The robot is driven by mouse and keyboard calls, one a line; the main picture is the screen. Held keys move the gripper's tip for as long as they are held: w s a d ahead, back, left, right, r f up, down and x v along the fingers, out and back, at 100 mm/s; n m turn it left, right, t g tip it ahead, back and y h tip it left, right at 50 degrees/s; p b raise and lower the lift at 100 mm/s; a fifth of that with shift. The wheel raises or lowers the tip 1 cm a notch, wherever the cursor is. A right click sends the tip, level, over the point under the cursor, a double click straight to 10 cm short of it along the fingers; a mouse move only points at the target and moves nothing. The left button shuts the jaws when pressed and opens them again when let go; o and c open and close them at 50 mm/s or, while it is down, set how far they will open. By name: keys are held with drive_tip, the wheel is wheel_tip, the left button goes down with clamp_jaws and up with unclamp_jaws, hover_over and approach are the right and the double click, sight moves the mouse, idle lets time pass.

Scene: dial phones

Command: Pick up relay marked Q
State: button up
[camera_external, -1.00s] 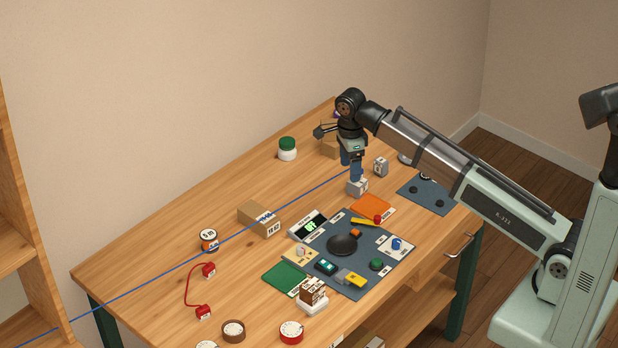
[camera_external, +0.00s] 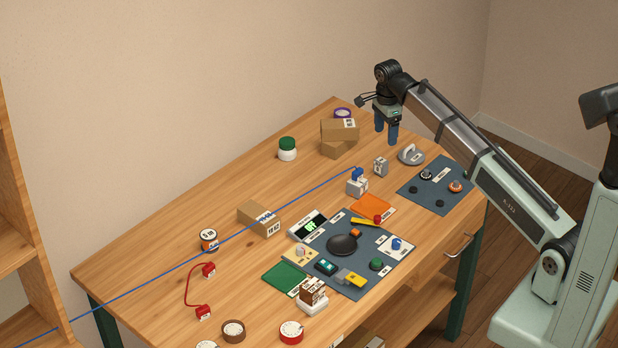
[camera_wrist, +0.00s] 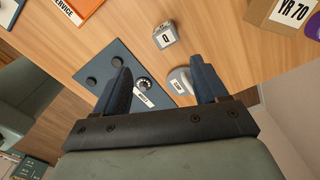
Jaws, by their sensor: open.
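The relay marked Q is a small grey block (camera_external: 380,167) standing on the wooden table, right of centre. In the wrist view the relay (camera_wrist: 166,36) shows a white label with the letter Q, ahead of my fingers. My gripper (camera_external: 386,137) is open and empty, with its blue fingers pointing down above the back right of the table. In the wrist view my gripper (camera_wrist: 158,75) has its two fingers wide apart, with nothing between their tips but the table and mat further off. The relay is outside the fingers and apart from them.
A grey block with a blue plug (camera_external: 357,182) stands left of the relay. A grey handled disc (camera_external: 411,155) is to its right, near a dark mat with knobs (camera_external: 422,203). Stacked cardboard boxes (camera_external: 339,137) stand behind. An orange sheet (camera_external: 371,206) lies in front.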

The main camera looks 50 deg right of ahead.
sight(381, 160)
drive_tip(key=f+n, duration=0.1)
drive_tip(key=f, duration=0.1)
drive_tip(key=f+n, duration=0.1)
drive_tip(key=f, duration=0.2)
drive_tip(key=f+n, duration=0.2)
drive_tip(key=f, duration=0.1)
drive_tip(key=shift+w, duration=0.25)
drive_tip(key=shift+w+f, duration=0.15)
drive_tip(key=shift+f, duration=1.3)
drive_tip(key=shift+w+f, duration=0.1)
drive_tip(key=shift+f, duration=1.35)
drive_tip(key=c, duration=1.1)
